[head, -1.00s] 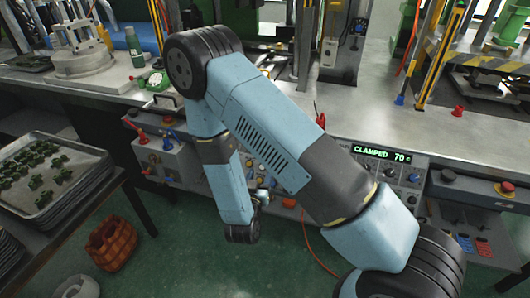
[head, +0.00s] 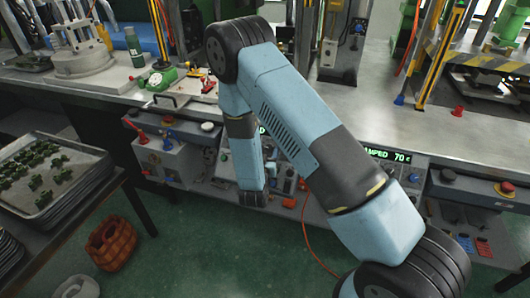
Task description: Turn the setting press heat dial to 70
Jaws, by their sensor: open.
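A control panel (head: 428,164) on the front of the bench carries a green display (head: 388,155). Its visible part reads "AMPED 70 c"; my arm covers its left end. To the left, a second panel with small knobs and buttons (head: 285,172) is partly behind my arm, and a bit of green display (head: 262,130) shows there. I cannot tell which knob is the heat dial. My arm's wrist hangs in front of this second panel; my gripper's fingers are hidden.
Another panel with a red button (head: 142,138) is left of my wrist. A tray of green parts (head: 50,210) stands at the left, with an orange basket (head: 110,243) on the floor. A red button (head: 505,188) is at the right. A red cable hangs below the panels.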

